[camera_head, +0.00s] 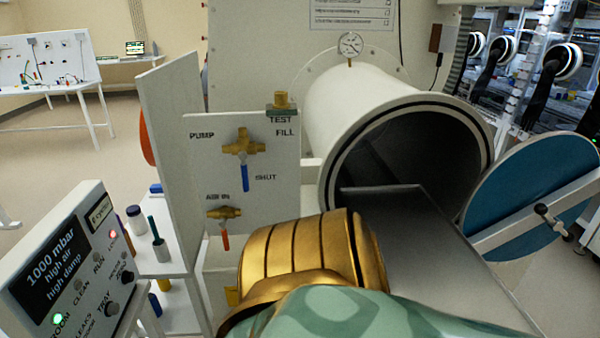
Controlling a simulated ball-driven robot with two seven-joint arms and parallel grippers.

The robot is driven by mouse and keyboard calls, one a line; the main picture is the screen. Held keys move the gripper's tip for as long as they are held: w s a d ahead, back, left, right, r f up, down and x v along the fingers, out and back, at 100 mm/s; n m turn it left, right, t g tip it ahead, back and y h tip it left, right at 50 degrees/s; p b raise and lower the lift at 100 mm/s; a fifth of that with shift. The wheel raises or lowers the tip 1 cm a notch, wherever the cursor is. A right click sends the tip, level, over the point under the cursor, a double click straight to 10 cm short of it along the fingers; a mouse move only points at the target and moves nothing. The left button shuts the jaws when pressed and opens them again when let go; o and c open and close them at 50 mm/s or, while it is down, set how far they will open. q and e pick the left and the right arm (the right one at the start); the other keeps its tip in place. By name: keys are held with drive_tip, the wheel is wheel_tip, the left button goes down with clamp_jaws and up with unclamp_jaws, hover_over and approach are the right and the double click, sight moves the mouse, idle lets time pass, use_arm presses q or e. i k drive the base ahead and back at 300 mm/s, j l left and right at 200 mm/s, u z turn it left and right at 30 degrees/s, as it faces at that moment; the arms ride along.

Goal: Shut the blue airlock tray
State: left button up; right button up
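A dark grey flat tray (430,270) sticks out of the round mouth of the white airlock cylinder (350,95) and slopes toward the lower right of the picture. Its near end runs out at the bottom edge. The cylinder's round door (535,185) is blue, stands open on the right and has a pale bar with a black knob across it. The tray itself looks grey, not blue. A gold ribbed part and a green patterned part, which look like mine, cover the tray's left side. Neither of my grippers shows.
A white valve panel (270,180) with brass valves, a blue lever and a red lever stands left of the cylinder. A white shelf (165,262) holds small bottles. Open floor lies at the far left.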

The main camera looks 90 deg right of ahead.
sight(426, 259)
drive_tip(key=z, duration=4.2)
